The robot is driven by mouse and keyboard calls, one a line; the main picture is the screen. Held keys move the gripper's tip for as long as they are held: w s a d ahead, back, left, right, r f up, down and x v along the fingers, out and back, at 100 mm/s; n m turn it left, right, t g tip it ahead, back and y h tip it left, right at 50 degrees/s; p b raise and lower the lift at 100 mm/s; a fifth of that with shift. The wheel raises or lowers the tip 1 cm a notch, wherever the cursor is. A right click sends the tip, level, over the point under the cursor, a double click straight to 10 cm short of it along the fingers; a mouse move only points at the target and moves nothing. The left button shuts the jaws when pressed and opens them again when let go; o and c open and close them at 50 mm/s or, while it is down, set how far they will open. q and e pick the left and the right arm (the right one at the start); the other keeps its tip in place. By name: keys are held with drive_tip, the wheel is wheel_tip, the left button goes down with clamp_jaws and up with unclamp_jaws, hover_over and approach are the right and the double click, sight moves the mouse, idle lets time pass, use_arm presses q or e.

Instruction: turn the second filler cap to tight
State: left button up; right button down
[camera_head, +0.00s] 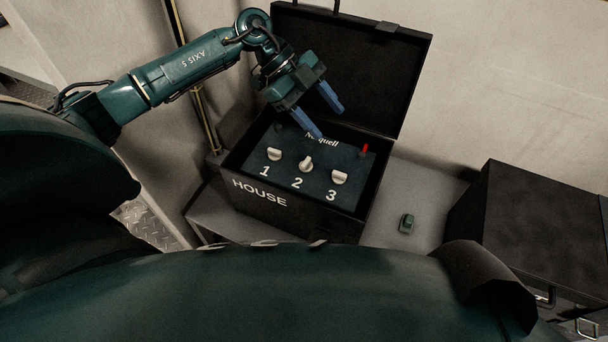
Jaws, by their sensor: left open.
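A black box marked HOUSE (232,187) stands with its lid (345,62) raised. Its dark panel holds three pale caps in a row, numbered 1, 2 and 3. The second cap (306,164) stands between the first cap (274,154) and the third cap (339,177), and its grip points a different way from theirs. My left gripper (326,120) is open and empty, with blue fingers above the back part of the panel, behind the second cap and apart from it. My right gripper is out of view.
A red-tipped lever (365,149) stands at the panel's back right. A small green object (407,223) lies on the grey surface (390,195) right of the box. A closed dark case (535,215) stands farther right. The raised lid rises close behind my gripper.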

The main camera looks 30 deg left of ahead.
sight(305, 161)
use_arm(q)
drive_tip(key=a+f+n+y+b, duration=0.2)
drive_tip(key=a+f+n+y, duration=0.15)
drive_tip(key=a, duration=0.65)
drive_tip(key=shift+m+y, duration=0.35)
drive_tip(key=shift+y, duration=0.2)
drive_tip(key=x, duration=0.4)
drive_tip(key=b+x, duration=0.1)
drive_tip(key=x, duration=0.3)
drive_tip(key=b+x, duration=0.1)
drive_tip(key=x, duration=0.3)
drive_tip(key=shift+w+d+f, duration=0.2)
drive_tip(key=shift+w+d, duration=0.1)
drive_tip(key=shift+w, duration=0.05)
drive_tip(key=shift+d+f, duration=0.2)
drive_tip(key=shift+f, duration=0.15)
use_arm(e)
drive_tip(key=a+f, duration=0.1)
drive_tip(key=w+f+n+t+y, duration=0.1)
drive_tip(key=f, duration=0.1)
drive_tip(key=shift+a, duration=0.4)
use_arm(q)
drive_tip(key=c, duration=1)
